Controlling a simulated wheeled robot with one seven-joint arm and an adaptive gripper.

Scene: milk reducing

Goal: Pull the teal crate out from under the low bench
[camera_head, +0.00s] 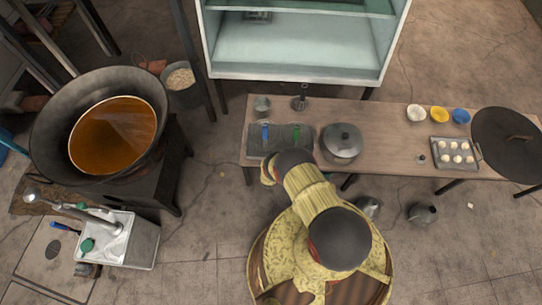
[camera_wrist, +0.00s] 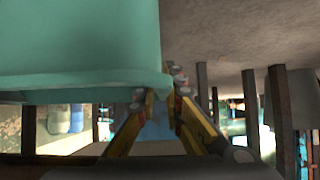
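The teal crate (camera_wrist: 80,45) fills the upper left of the wrist view, close to the camera, with its rim along its lower side. My gripper (camera_wrist: 160,90) is at the crate's right rim corner. Its yellow fingers stand apart, one tip at each side of that corner. I cannot tell whether they press on it. The low bench (camera_head: 385,130) is the long wooden table in the head view. My arm reaches down to its front edge. The crate and my fingers are hidden in the head view.
A pot (camera_head: 342,143), a dark tray (camera_head: 280,141) and a tray of dough pieces (camera_head: 455,153) stand on the bench. Kettles (camera_head: 422,213) stand on the floor in front. Dark legs (camera_wrist: 281,115) rise at the right in the wrist view. Floor at the front right is mostly clear.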

